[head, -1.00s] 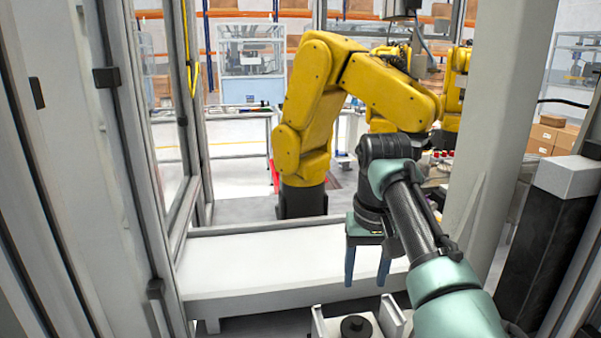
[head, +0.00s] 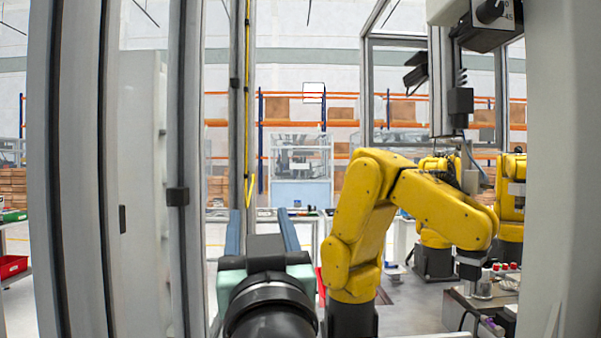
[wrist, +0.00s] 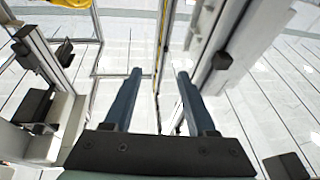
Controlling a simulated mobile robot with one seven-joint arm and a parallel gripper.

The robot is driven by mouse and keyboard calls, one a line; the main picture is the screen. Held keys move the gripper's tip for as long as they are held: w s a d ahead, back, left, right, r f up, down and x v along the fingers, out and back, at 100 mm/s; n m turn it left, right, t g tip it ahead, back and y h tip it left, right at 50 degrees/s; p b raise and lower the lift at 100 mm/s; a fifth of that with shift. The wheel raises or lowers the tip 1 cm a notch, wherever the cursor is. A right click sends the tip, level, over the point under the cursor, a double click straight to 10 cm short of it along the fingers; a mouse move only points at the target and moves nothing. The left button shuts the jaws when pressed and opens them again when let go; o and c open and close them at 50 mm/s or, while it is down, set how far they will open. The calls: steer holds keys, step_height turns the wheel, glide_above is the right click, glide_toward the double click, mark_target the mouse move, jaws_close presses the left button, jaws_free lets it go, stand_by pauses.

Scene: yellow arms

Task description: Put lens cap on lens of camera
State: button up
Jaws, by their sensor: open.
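My gripper (head: 259,218) is raised at the lower middle of the head view, its two blue fingers spread and pointing up and away from me. In the wrist view, the fingers (wrist: 160,78) stand apart with nothing between them. I cannot pick out the lens cap in either current view. A black device with a round dark part (head: 490,11) is cut off at the top right of the head view. I cannot tell whether it is the camera with the lens.
A yellow robot arm (head: 362,215) stands to the right of my gripper, with others behind it. Frame posts (head: 186,150) rise close on the left, and a wide grey post (head: 565,170) stands on the right. Shelves with boxes (head: 278,108) are far back.

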steer(key=s+d+r+m+t+h, duration=0.1)
steer(key=s+d+r+t+h, duration=0.1)
steer(key=s, duration=0.6)
steer(key=s+d+r+m+t+h, duration=0.1)
steer(key=s+d+r+t+h, duration=0.1)
steer(key=s, duration=0.6)
step_height(320, 180, up, 3)
steer(key=shift+s+d+r+m+t, duration=0.25)
steer(key=shift+d+t, duration=0.2)
steer(key=shift+t, duration=0.55)
step_height(320, 180, up, 6)
steer(key=p, duration=0.5)
steer(key=shift+f+p, duration=0.2)
steer(key=shift+p, duration=0.15)
